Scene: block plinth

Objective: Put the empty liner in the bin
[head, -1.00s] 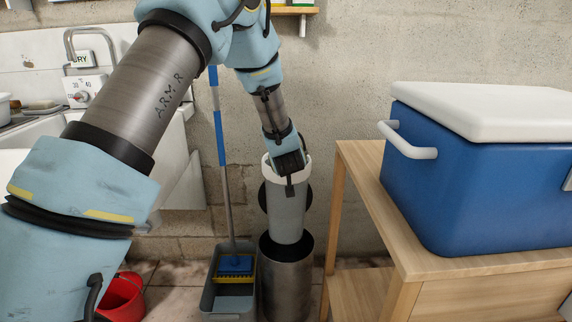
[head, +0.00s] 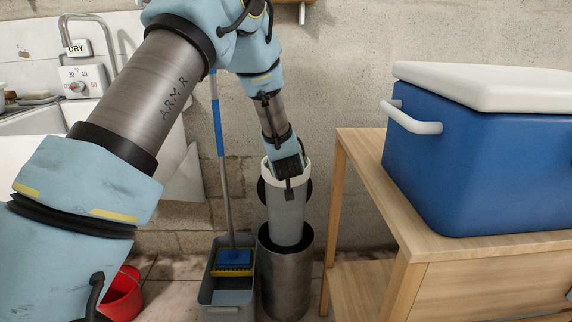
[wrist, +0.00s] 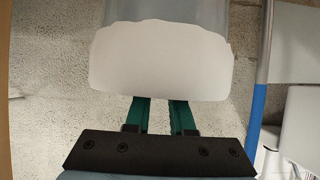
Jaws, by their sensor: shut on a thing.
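The liner (head: 286,219) is a grey, bucket-like cylinder with a white band round its top. It hangs upright from my gripper (head: 289,178), which is shut on its rim. In the wrist view the green fingers of my gripper (wrist: 158,106) meet the white band of the liner (wrist: 160,62); the fingertips are hidden behind it. The bin (head: 286,285) is a brushed-metal cylinder on the floor directly below. The liner's lower end overlaps the bin's dark opening; how deep it sits inside I cannot tell. A dark round lid shows partly behind the liner.
A grey mop bucket (head: 227,296) with a blue mop stands close left of the bin, its handle rising beside my arm. A wooden table (head: 440,255) with a blue cooler (head: 470,170) is on the right. A red bucket (head: 122,295) is at the lower left.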

